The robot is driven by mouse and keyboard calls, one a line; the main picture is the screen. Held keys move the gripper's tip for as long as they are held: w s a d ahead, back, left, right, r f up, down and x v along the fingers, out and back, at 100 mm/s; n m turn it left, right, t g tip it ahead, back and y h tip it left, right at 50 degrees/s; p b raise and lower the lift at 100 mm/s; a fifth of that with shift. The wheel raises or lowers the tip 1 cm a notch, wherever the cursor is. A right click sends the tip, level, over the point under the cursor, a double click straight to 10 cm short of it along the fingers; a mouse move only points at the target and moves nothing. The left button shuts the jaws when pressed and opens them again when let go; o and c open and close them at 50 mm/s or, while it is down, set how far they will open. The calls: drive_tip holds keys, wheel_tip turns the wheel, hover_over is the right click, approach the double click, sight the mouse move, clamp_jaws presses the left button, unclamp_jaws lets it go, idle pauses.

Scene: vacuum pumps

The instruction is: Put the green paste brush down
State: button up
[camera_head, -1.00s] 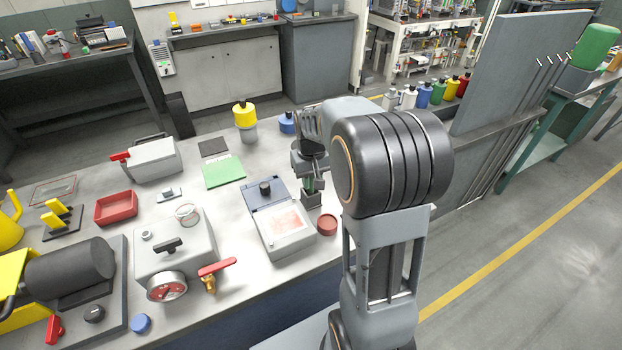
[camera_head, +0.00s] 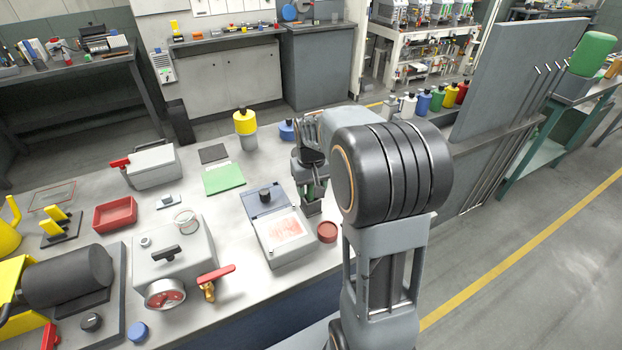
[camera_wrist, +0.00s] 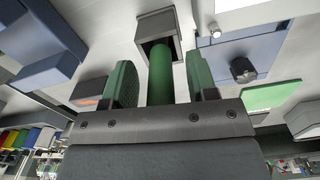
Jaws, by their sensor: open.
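The green paste brush (camera_wrist: 161,75) stands with its far end inside a small grey square holder (camera_wrist: 152,24) in the wrist view. My gripper (camera_wrist: 161,84) is open, with one green-padded finger on each side of the brush handle and a visible gap on both sides. In the head view my gripper (camera_head: 311,185) is over the holder (camera_head: 311,206), near the table's right edge, and my arm partly hides it. The brush shows there only as a thin green piece between the fingers.
A grey box with a blue lid (camera_head: 285,236) stands just left of the holder. A round red tin (camera_head: 327,232) is close in front of it.

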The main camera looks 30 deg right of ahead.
wheel_tip(320, 180, up, 14)
drive_tip(key=shift+f, duration=0.15)
idle(0.3)
drive_tip(key=shift+c, duration=0.5)
clamp_jaws()
idle(1.2)
drive_tip(key=shift+w, duration=0.1)
drive_tip(key=f, duration=0.3)
drive_tip(key=shift+s+a+f+t, duration=0.15)
drive_tip(key=shift+s+t, duration=0.15)
drive_tip(key=s+a+f+t, duration=0.1)
drive_tip(key=s+a+f, duration=0.1)
drive_tip(key=s+a, duration=0.2)
drive_tip(key=s+a+f+n+t, duration=0.1)
drive_tip(key=s+a, duration=0.4)
drive_tip(key=s, duration=0.5)
drive_tip(key=shift+f+t, duration=0.7)
drive_tip(key=shift+f, duration=0.05)
